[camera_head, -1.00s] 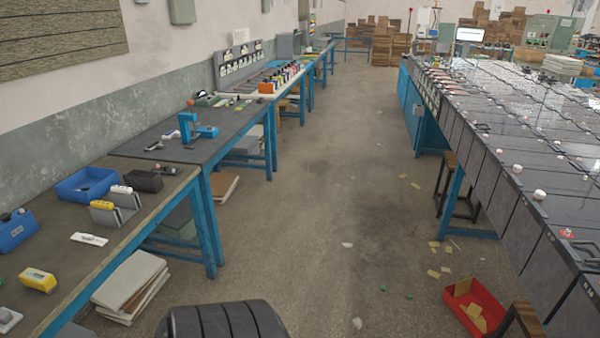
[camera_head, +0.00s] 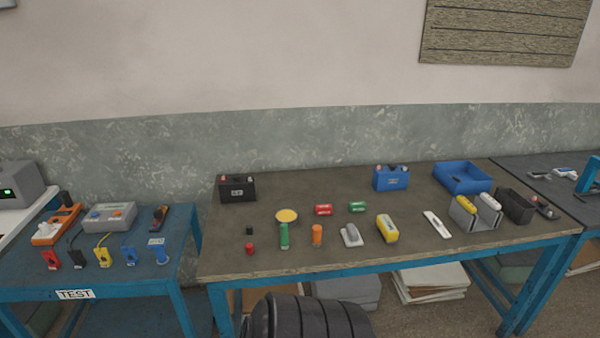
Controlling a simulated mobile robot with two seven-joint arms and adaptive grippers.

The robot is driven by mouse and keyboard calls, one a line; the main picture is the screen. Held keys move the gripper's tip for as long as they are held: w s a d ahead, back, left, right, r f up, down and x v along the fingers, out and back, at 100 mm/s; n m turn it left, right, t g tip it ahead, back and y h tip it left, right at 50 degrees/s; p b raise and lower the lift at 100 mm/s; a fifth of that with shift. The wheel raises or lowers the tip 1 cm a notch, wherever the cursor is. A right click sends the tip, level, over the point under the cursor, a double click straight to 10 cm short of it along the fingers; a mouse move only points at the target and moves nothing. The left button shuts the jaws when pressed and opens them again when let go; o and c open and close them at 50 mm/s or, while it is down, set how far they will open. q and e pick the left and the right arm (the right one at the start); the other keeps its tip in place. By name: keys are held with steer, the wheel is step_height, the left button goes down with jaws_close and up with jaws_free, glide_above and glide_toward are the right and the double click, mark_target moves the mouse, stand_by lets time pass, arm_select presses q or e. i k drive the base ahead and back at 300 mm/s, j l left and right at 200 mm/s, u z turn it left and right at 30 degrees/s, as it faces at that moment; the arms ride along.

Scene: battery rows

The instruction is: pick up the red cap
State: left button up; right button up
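A small red cap (camera_head: 250,248) stands near the front left of the middle table (camera_head: 400,243). A small black cap (camera_head: 249,230) is just behind it, and a green cylinder (camera_head: 284,236) stands to its right. Neither of my grippers is in view.
An orange cylinder (camera_head: 317,235), a yellow disc (camera_head: 287,216), red (camera_head: 323,210) and green (camera_head: 357,207) cells and a yellow block (camera_head: 387,229) share the table. A black battery (camera_head: 237,188) stands behind. A blue tray (camera_head: 462,177) is at the back right. A test table (camera_head: 110,277) is at left.

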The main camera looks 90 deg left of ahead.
mark_target(249, 246)
steer(key=j+u, duration=0.2)
steer(key=u, duration=2.9)
steer(key=i+l+u, duration=0.2)
steer(key=l+u, duration=0.25)
